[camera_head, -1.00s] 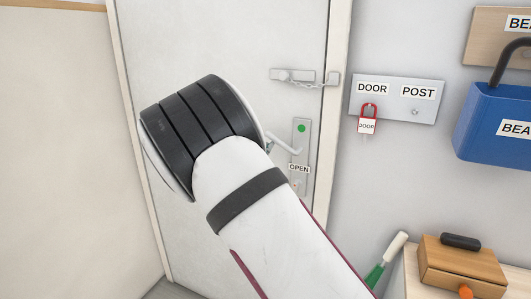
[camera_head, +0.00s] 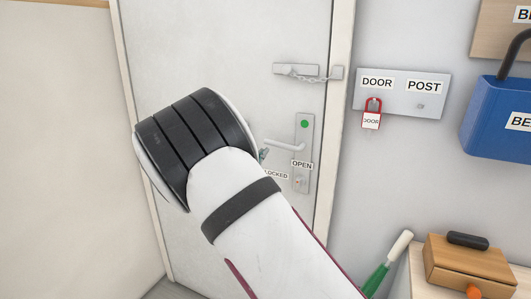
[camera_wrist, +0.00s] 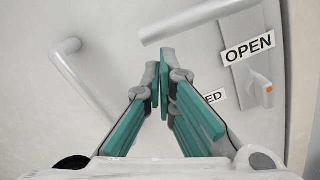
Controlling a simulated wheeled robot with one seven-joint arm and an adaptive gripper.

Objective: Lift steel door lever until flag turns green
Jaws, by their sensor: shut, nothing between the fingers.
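The steel door lever (camera_head: 285,145) sits on a tall plate (camera_head: 303,175) on the door and is close to level in the head view. A green round flag (camera_head: 304,124) shows above it on the plate. In the wrist view the lever (camera_wrist: 195,18) crosses the top. My gripper (camera_wrist: 160,68) is shut and empty, with its fingertips below the lever and a visible gap between them. In the head view my arm hides nearly all of the gripper.
An OPEN label (camera_head: 302,164) and a partly hidden LOCKED label (camera_head: 276,175) are by the plate. A bar handle (camera_wrist: 85,82) shows left in the wrist view. A wooden box (camera_head: 468,264) stands at lower right.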

